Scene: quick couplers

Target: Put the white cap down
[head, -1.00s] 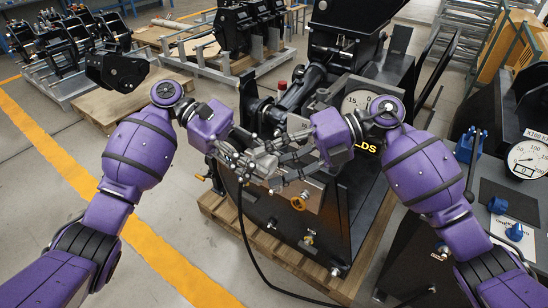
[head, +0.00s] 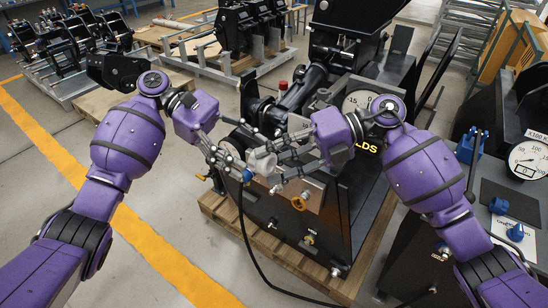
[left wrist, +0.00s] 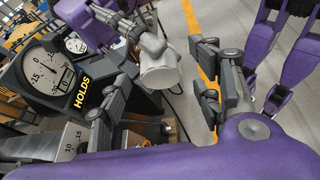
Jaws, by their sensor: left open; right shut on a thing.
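The white cap (head: 262,160) is held in front of the black machine, clear of any surface. My right gripper (head: 276,166) is shut on it from the right. The cap also shows large in the left wrist view (left wrist: 160,70), with the right gripper's fingers partly around it. My left gripper (head: 232,160) is open and empty just left of the cap. In the left wrist view its fingers stand apart on either side of the cap, apparently without touching it.
The black machine with a dial (head: 357,101) stands on a wooden pallet (head: 279,252). A small blue part (head: 247,175) is below the cap, above a black hose (head: 250,245). A side table at right carries a dark mat (head: 509,199) and blue parts (head: 498,205).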

